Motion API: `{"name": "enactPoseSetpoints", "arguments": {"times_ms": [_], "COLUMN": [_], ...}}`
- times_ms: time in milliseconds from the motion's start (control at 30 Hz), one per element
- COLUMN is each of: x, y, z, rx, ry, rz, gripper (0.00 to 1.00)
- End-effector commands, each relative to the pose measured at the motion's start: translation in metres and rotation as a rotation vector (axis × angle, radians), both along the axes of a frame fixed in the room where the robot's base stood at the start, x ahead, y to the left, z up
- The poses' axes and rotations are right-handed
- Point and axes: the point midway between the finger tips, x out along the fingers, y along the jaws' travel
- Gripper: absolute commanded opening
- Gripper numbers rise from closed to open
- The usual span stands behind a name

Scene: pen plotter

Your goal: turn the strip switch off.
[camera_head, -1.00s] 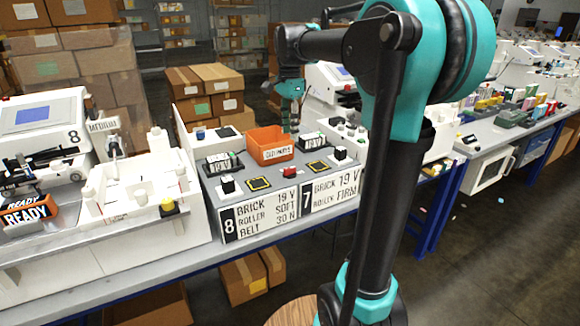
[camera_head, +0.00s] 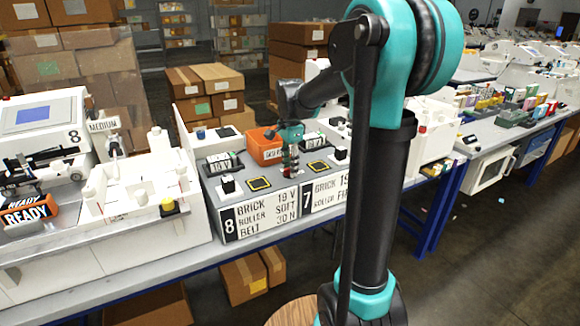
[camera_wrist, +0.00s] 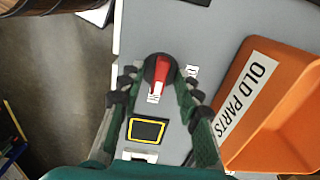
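The red strip switch (camera_wrist: 160,72) sits on a dark base on the grey bench top, with a small white label at its near end. In the wrist view it lies between the fingers of my gripper (camera_wrist: 158,88). The fingers are spread on both sides of it, and I cannot tell whether they touch it. In the head view my gripper (camera_head: 290,170) points down over the grey panel in front of the orange bin, and it mostly hides the switch there.
An orange bin (camera_wrist: 285,105) marked OLD PARTS stands close to the right of my gripper in the wrist view. A yellow-framed black square (camera_wrist: 147,130) lies near the switch. White signs (camera_head: 258,218) line the bench front.

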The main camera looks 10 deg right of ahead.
Motion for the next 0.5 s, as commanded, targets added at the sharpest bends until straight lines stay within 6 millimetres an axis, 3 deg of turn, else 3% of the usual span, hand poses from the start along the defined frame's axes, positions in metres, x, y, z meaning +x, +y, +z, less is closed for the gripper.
{"name": "enactPoseSetpoints", "arguments": {"times_ms": [133, 400, 500], "x": [0.0000, 0.0001, 0.0001], "y": [0.0000, 0.0000, 0.0000], "z": [0.0001, 0.0003, 0.0003], "rx": [0.000, 0.000, 0.000], "ry": [0.000, 0.000, 0.000], "rz": [0.000, 0.000, 0.000], "gripper": [0.34, 0.01, 0.00]}}
